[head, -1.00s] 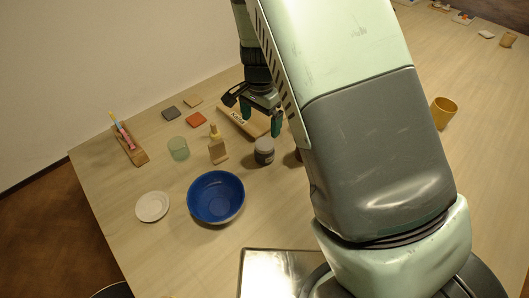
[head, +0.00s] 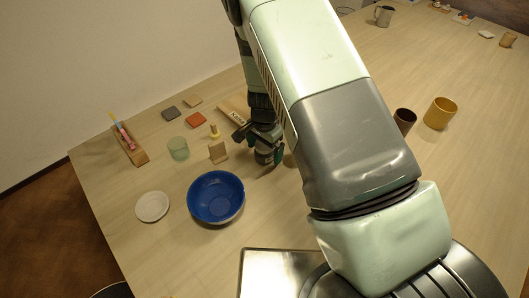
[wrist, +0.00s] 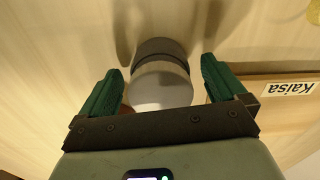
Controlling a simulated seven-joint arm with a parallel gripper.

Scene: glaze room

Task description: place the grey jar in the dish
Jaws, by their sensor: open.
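The grey jar (head: 263,158) stands on the table to the right of the blue bowl, mostly hidden by my gripper in the head view. In the wrist view the jar (wrist: 160,86) shows a pale grey top and a darker band, between my two green fingers. My gripper (head: 268,153) is open and low around the jar. Gaps show on both sides of the jar in the wrist view, so the fingers do not press on it. The deep blue bowl (head: 215,205) looks empty. A small white dish (head: 152,206) lies to its left.
A wooden block (head: 218,151) and a green glass (head: 178,149) stand left of the jar. A name board (wrist: 289,88) reading "Kaisa" lies close to one finger. A brown cup (head: 405,118) and a yellow pot (head: 440,113) stand right. A metal tray (head: 255,275) is in front.

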